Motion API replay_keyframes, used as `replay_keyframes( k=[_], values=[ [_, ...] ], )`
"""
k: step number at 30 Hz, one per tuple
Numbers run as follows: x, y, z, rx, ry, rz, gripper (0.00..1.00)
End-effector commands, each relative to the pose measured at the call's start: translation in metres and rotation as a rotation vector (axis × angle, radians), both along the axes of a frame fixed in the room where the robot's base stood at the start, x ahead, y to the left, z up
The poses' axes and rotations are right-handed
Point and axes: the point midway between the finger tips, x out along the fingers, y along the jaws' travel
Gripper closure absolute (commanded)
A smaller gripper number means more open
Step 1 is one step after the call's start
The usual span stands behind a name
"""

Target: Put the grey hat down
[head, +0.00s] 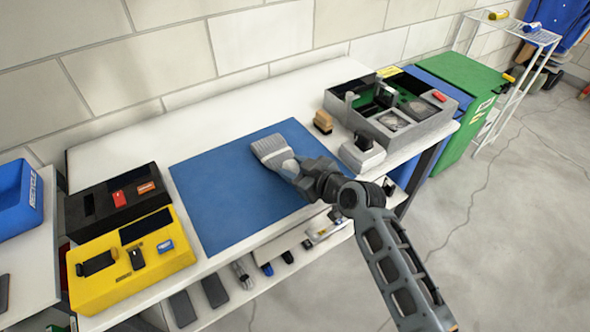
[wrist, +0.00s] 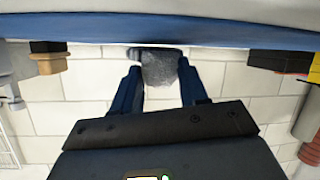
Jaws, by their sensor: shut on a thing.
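The grey hat (head: 268,147) is at the end of my gripper (head: 286,165), over the back middle of the blue mat (head: 215,180) in the head view. In the wrist view the hat (wrist: 160,66) sits between the two dark blue fingers of my gripper (wrist: 160,82), which are shut on it. The wrist picture looks upside down, with the mat's blue edge (wrist: 180,32) along the top, close to the hat. I cannot tell whether the hat touches the mat. My gripper hides part of the hat's near side in the head view.
A yellow case (head: 125,262) and a black case (head: 112,203) stand left of the mat. A grey divided tray (head: 425,125), a small tan-and-black block (head: 323,121) and a white-grey object (head: 361,155) stand to the right. Most of the mat is bare.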

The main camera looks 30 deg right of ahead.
Motion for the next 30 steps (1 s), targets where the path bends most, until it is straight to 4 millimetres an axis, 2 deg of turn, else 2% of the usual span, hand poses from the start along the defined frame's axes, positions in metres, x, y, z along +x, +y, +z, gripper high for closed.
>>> replay_keyframes(
  k=[3, 8, 9, 17, 25, 30],
  values=[
    [0.000, 0.000, -0.007, 0.001, -0.001, 0.000, 0.93],
    [0.000, 0.000, -0.007, 0.000, -0.001, 0.000, 0.93],
    [0.000, 0.000, -0.008, 0.000, 0.000, 0.000, 0.56],
    [0.000, 0.000, -0.007, 0.000, 0.000, 0.000, 0.31],
    [-0.002, 0.000, -0.007, 0.000, 0.000, 0.000, 0.31],
    [-0.018, -0.001, -0.001, 0.001, 0.000, 0.000, 0.31]
  ],
)
